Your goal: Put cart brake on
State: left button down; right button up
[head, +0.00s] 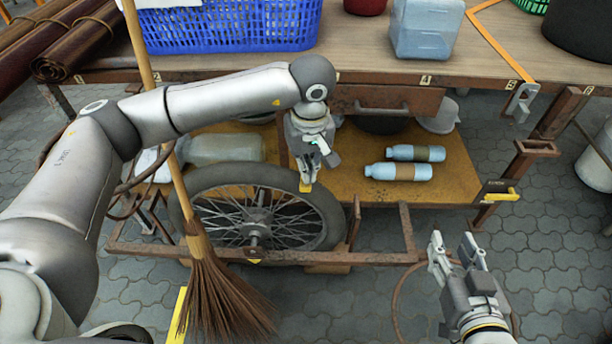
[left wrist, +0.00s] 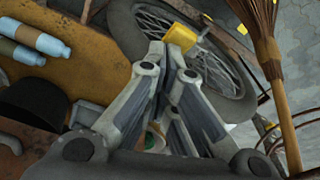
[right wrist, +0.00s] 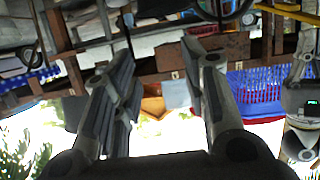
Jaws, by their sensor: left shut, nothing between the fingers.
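The cart (head: 462,178) has a spoked wheel (head: 335,212) at its front. A small yellow block (head: 305,188), possibly the brake's handle or pedal, sits at the wheel's top edge; it also shows in the left wrist view (left wrist: 183,38). My left gripper (head: 307,180) points down over the wheel, shut and empty, with its fingertips right at the yellow block. I cannot tell whether they touch. A yellow lever (head: 502,196) on a dark labelled bracket is at the cart's right leg. My right gripper (head: 452,246) is open and empty, low at the right over the paving.
A broom (head: 222,290) leans in front of the wheel, beside my left arm. Two blue bottles (head: 398,172) lie on the lower shelf. Above, the tabletop (head: 350,45) carries a blue basket (head: 230,30) and a clear container (head: 425,35). Paving at the right is mostly clear.

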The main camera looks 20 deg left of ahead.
pick_arm(q)
jog(key=shift+f, duration=0.2)
pick_arm(e)
jog(key=shift+w+r, duration=0.1)
jog(key=shift+r, duration=0.1)
pick_arm(q)
notch_tip(320, 180, down, 2)
jog(key=shift+f+b, duration=0.1)
jog(key=shift+b, duration=0.9)
jog(key=shift+f+b, duration=0.75)
jog(key=shift+f, duration=0.2)
jog(key=shift+s+d+r+p, duration=0.15)
jog(key=shift+s+d+r, duration=0.1)
jog(key=shift+s+d, duration=0.3)
jog(key=shift+s+d+r+p, duration=0.15)
jog(key=shift+s+d+r, duration=0.15)
jog(key=shift+s, duration=0.35)
pick_arm(e)
notch_tip(320, 180, up, 13)
jog(key=a+t+y, duration=0.2)
jog(key=t+y, duration=0.1)
jog(key=t, duration=0.5)
jog(key=shift+f, duration=0.2)
pick_arm(q)
notch_tip(320, 180, up, 12)
jog(key=s, duration=0.1)
jog(key=shift+d, duration=0.35)
jog(key=shift+f, duration=0.15)
